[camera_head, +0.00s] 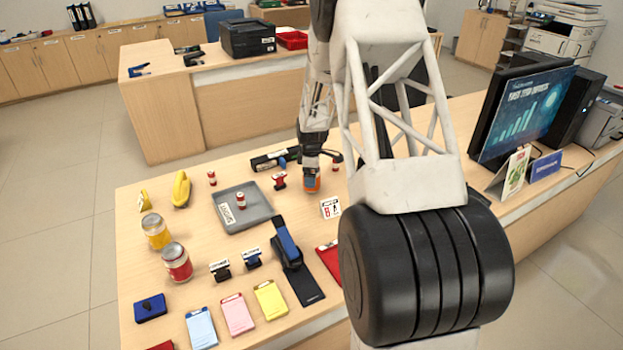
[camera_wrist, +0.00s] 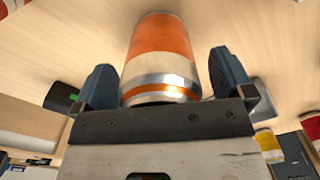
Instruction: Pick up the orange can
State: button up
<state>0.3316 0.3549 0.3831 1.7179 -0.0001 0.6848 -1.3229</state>
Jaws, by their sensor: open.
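The orange can (camera_wrist: 160,45), with a white band and a metal rim, stands between the two dark fingers of my gripper (camera_wrist: 163,68) in the wrist view. There is a visible gap beside it at the right finger; on the left I cannot tell if finger and can touch. The jaws are open. In the head view my gripper (camera_head: 312,165) comes down over the orange can (camera_head: 312,185), hiding most of it. The can is on the counter, right of the grey tray.
A grey tray (camera_head: 262,212) holding a small red-and-white object is to the left. A small sign (camera_head: 330,207) and a blue-and-black stapler (camera_head: 288,245) are nearby. A yellow can (camera_head: 156,231) and a red can (camera_head: 177,262) stand at the left edge. A monitor (camera_head: 525,112) is at right.

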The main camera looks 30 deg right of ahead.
dwell(0.4)
jog(key=c, duration=1.3)
jog(key=shift+r, duration=5.05)
